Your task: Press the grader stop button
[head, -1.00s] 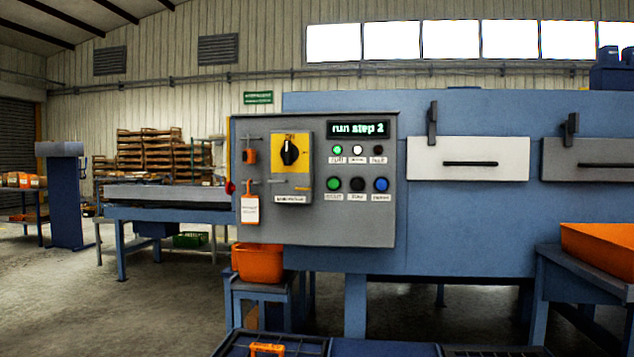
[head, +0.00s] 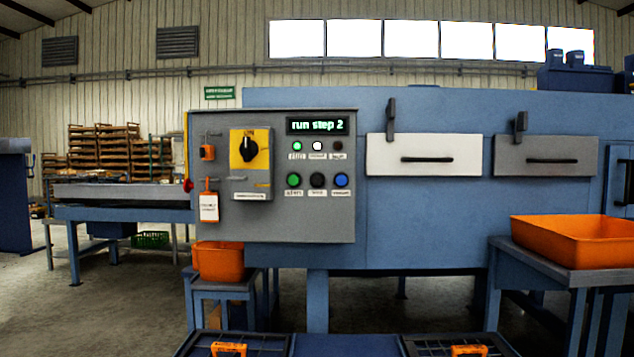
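The grey grader control panel (head: 270,215) faces me in the head view. Its display (head: 317,126) reads "run step 2". Below a row of small lamps sit three push buttons: a green one (head: 294,179), a black one (head: 318,180) and a blue one (head: 342,180). The small labels under them are too blurred to read surely, so I cannot tell for certain which is the stop button. The green lamp (head: 297,146) and the white lamp (head: 317,146) look bright; the right lamp (head: 337,146) is dark. Neither of my grippers is in view.
The panel also carries a yellow rotary switch (head: 250,150) and a hanging tag (head: 209,207). A red knob (head: 188,185) is on its left edge. Orange bins stand below left (head: 218,262) and at right (head: 572,240). Dark crates with orange handles (head: 229,349) lie at the bottom edge.

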